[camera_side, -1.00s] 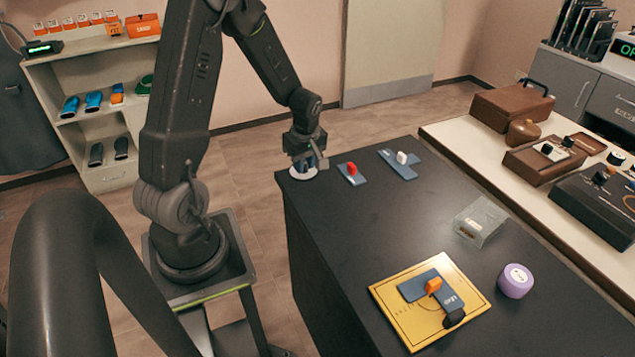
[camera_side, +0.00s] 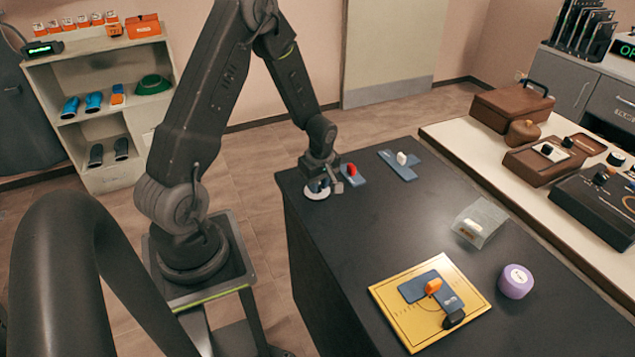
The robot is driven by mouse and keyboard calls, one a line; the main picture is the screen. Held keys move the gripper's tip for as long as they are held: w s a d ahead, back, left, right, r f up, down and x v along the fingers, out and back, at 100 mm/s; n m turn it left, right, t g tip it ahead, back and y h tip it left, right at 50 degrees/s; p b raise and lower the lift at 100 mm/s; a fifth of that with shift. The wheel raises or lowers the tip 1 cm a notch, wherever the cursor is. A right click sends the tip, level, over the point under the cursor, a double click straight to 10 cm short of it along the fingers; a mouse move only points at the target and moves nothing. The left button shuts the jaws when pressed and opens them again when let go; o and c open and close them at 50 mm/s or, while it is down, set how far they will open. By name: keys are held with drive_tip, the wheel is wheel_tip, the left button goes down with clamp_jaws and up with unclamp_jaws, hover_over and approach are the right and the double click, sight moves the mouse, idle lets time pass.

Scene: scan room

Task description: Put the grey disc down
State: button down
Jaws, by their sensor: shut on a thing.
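The grey disc (camera_side: 317,193) is a pale, flat round piece at the far left corner of the dark table (camera_side: 385,220). My gripper (camera_side: 318,183) points down right over the disc and is shut on it. The fingers hide the disc's middle, and only its rim shows around them. The disc is at or just above the table top; I cannot tell if it touches.
A blue plate with a red knob (camera_side: 352,170) is close on the right of my gripper. Another blue plate with a white knob (camera_side: 402,158) lies behind. A yellow board (camera_side: 395,300), a clear box (camera_side: 479,222) and a purple cylinder (camera_side: 516,281) are nearer. The table's middle is clear.

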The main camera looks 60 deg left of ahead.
sight(320, 193)
drive_tip(key=c, duration=1)
unclamp_jaws()
wheel_tip(320, 193, up, 12)
drive_tip(key=d, duration=0.1)
drive_tip(key=s+d+r+m+t, duration=0.2)
drive_tip(key=d+r+m+t, duration=0.1)
drive_tip(key=d+r+m, duration=0.65)
drive_tip(key=s+d+r+m+t+h, duration=0.1)
drive_tip(key=s+d+r+m+t, duration=0.1)
drive_tip(key=s+d+r+m, duration=0.5)
drive_tip(key=s+d+m, duration=0.3)
drive_tip(key=d, duration=0.1)
drive_tip(key=shift+s+r+t, duration=0.15)
drive_tip(key=shift+s+t, duration=0.2)
drive_tip(key=shift+t, duration=0.05)
